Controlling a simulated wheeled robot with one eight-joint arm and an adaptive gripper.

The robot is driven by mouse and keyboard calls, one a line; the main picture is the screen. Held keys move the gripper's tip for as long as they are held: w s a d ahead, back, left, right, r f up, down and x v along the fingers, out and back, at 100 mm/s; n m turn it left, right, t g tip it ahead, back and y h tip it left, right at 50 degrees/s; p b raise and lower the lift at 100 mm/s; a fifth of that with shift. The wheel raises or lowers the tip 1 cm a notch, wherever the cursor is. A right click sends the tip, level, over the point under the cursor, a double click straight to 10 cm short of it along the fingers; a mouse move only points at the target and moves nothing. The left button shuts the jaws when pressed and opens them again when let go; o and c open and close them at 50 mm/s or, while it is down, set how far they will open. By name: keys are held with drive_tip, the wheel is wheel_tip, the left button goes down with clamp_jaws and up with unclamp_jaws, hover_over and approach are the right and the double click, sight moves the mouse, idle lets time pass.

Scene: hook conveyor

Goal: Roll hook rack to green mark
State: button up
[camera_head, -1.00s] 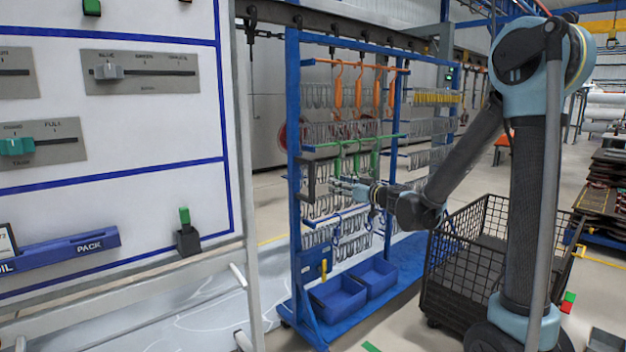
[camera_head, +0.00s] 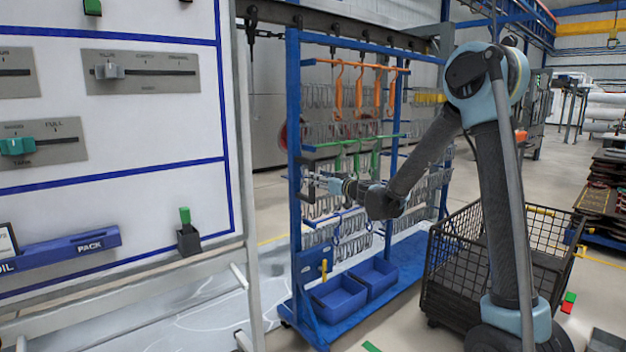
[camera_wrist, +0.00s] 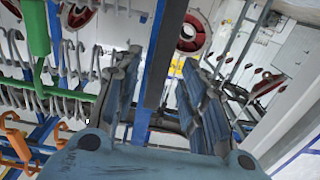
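The hook rack (camera_head: 293,120) is a tall blue frame on a blue base, with orange, green and blue rails and many metal hooks. A black handle (camera_head: 309,182) is fixed to its near left post. My gripper (camera_head: 316,182) reaches in from the right and is at the handle in the head view. In the wrist view my gripper (camera_wrist: 165,105) has its two ribbed fingers spread, with a blue post (camera_wrist: 150,80) and dark handle parts showing between them. Whether the fingers touch the handle cannot be told. A green mark (camera_head: 371,347) lies on the floor at the front.
Two blue bins (camera_head: 338,298) sit on the rack base. A black wire cart (camera_head: 470,262) stands right of the rack, beside my arm. A white board (camera_head: 110,140) with sliders stands close on the left. Green and red floor pieces (camera_head: 569,302) lie at right.

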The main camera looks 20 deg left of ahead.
drive_tip(key=shift+x, duration=2.35)
clamp_jaws()
